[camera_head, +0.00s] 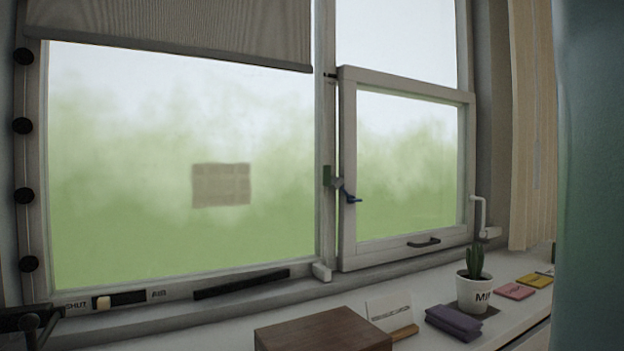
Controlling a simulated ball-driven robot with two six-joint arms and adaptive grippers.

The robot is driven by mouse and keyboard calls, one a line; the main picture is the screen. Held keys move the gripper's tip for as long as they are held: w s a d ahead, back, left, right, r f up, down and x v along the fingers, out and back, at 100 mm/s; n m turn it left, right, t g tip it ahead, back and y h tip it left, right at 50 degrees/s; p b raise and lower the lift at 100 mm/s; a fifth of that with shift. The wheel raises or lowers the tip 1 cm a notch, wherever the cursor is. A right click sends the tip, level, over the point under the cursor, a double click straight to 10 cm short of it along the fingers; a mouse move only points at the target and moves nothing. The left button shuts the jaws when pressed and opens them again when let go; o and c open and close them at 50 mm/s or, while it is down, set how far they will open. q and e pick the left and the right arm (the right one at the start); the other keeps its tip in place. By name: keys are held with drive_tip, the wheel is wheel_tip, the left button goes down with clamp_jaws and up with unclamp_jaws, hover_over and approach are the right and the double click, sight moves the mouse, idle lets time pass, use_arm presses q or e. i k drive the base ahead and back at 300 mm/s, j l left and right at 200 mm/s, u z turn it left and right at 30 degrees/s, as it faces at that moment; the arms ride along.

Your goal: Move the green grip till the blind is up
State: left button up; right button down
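The grey blind (170,25) hangs over the top of the large left window pane, its lower edge slightly slanted. A small dark green piece (327,176), possibly the green grip, sits on the post between the two windows. A cord with several black balls (23,126) runs down the left frame; I see no green on it. A dark mechanical shape, apparently part of my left gripper (32,319), is at the lower left corner, cut off by the edge. Its fingers cannot be made out. My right gripper is not in view.
The right sash (348,245) stands partly open, with a blue handle (352,198). A slider (105,302) sits below the left pane. The sill holds a wooden box (325,328), a card (388,309), a purple cloth (454,321) and a cactus pot (468,290). A teal surface fills the right edge.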

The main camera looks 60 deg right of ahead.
sight(326, 169)
drive_tip(key=z, duration=1.95)
drive_tip(key=i+l+z, duration=0.1)
drive_tip(key=l, duration=0.25)
drive_tip(key=i+l+z, duration=0.1)
drive_tip(key=i+l, duration=0.15)
drive_tip(key=l, duration=0.1)
